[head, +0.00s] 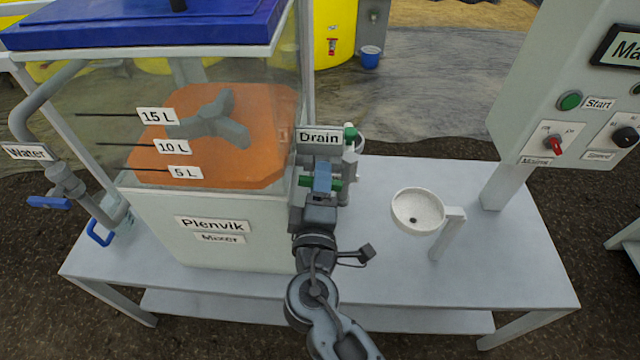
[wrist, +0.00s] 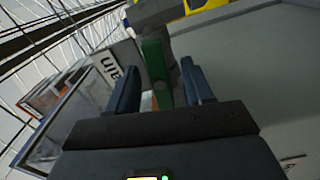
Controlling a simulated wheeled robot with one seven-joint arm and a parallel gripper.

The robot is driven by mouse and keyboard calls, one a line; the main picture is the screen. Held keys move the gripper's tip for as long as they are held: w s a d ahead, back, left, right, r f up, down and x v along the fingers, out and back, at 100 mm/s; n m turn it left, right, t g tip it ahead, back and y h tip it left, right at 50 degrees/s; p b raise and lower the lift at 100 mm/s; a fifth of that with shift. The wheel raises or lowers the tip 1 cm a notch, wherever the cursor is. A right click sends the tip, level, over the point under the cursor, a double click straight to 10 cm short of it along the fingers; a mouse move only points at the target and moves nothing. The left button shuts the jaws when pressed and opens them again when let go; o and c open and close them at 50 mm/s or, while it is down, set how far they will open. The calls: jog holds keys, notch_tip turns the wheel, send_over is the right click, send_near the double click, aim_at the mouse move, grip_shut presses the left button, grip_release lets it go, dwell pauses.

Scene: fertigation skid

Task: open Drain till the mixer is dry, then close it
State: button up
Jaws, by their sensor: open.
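The mixer (head: 215,225) is a clear-walled tank with a blue lid, a grey stirrer and 5 L, 10 L and 15 L marks. Orange shows inside, around the stirrer; I cannot tell its exact level. The Drain label (head: 319,137) is at its right side, with green valve parts (head: 336,184) below it, partly hidden by my gripper (head: 322,178). In the wrist view, my gripper (wrist: 160,82) is open, with a green handle (wrist: 155,62) standing between its two blue fingers. I cannot tell whether either finger touches it. Drain flow is not visible.
A white bowl (head: 418,209) on a post stands right of the drain on the grey table (head: 380,265). A control panel (head: 560,95) with Start button and knobs rises at right. A blue-handled Water valve (head: 48,203) is at left. Table between drain and bowl is clear.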

jog(key=s, duration=0.6)
jog(key=shift+s+b, duration=0.15)
jog(key=shift+b, duration=0.15)
dwell(0.3)
jog(key=s+d+f+m+g+y, duration=0.1)
jog(key=s+d+f+m+g, duration=0.1)
jog(key=s+d+f, duration=0.3)
jog(key=s+d+f+m+g, duration=0.1)
jog(key=s+d+m, duration=0.15)
jog(key=s, duration=0.45)
jog(key=s+d+f+m+g+y, duration=0.1)
jog(key=s+d+f+g, duration=0.15)
jog(key=s+d, duration=0.3)
jog(key=s+d+r+m+t, duration=0.1)
jog(key=s+d+r+m, duration=0.4)
jog(key=s+r, duration=0.2)
jog(key=s+d+r+m+t+h, duration=0.1)
jog(key=s+d+r+m, duration=0.3)
jog(key=s+r, duration=0.3)
jog(key=s+m, duration=0.1)
jog(key=s, duration=0.2)
jog(key=shift+d+r, duration=0.25)
jog(key=shift+d, duration=0.15)
jog(key=shift+s, duration=0.1)
jog(key=shift+c, duration=0.4)
